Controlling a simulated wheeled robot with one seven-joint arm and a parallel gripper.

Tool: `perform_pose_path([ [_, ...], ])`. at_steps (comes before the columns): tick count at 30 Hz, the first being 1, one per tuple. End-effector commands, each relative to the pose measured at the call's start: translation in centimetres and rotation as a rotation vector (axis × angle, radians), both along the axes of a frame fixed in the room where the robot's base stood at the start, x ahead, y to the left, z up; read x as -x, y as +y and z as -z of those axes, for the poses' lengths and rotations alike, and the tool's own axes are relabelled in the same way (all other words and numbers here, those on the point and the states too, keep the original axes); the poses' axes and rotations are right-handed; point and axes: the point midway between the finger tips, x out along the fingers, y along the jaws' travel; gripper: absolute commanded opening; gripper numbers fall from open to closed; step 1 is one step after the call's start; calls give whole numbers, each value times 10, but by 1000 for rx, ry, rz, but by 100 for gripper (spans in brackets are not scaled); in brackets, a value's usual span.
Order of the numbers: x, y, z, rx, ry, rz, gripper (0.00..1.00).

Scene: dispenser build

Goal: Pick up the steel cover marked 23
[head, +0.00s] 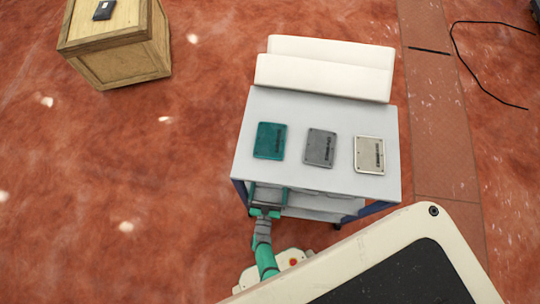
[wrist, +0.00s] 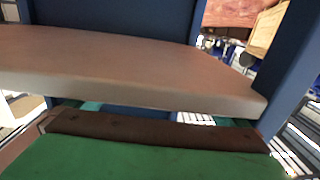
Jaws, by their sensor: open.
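Three flat covers lie in a row on the pale top of a cart (head: 300,101) in the head view. The left one is teal (head: 270,140), the middle one is plain grey (head: 320,148) and the right one is a pale, silvery cream (head: 369,155). Each bears dark marks too small to read, so I cannot tell which is marked 23. My gripper (head: 268,190) is open and empty at the cart's front edge, nearest the teal cover. No cover shows in the wrist view, where a thick board edge (wrist: 130,72) and blue posts (wrist: 285,50) fill the upper part.
A white stepped block (head: 322,76) stands along the back of the cart top. A lower shelf (head: 315,203) shows under it. A wooden crate (head: 115,55) with a small dark item on top stands at the upper left. A black cable lies at the upper right.

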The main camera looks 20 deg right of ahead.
Motion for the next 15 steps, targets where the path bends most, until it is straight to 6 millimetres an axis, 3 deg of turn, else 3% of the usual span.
perform_pose_path([
  [4,0,0,0,-1,1,0,100],
  [8,1,0,0,0,0,0,71],
  [9,1,0,0,0,0,0,69],
  [15,0,0,0,0,0,0,69],
])
